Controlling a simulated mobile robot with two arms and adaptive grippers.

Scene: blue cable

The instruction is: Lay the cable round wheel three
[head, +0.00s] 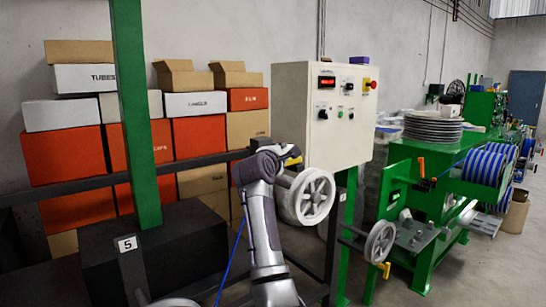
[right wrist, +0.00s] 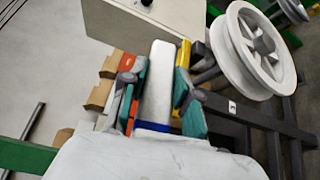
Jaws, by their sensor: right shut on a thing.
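A pale grey spoked wheel (head: 306,196) is mounted on the dark rail in the head view. It shows large at upper right in the right wrist view (right wrist: 252,48), with a tag reading 3 (right wrist: 232,107) just below it. My right gripper (head: 288,156) is beside the wheel's upper left rim. The blue cable (head: 232,258) runs from behind my right arm down to the lower edge. In the right wrist view, a short blue stretch (right wrist: 152,127) crosses between the green-padded fingers, which are shut on the cable. The cable is not visible on the wheel. My left gripper is not in view.
A control box (head: 325,115) stands right behind the wheel. A second wheel (head: 380,242) is lower right, near the green machine (head: 440,190). A green post (head: 135,110) and a block tagged 5 (head: 127,244) are at left. Stacked boxes (head: 70,155) stand by the wall.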

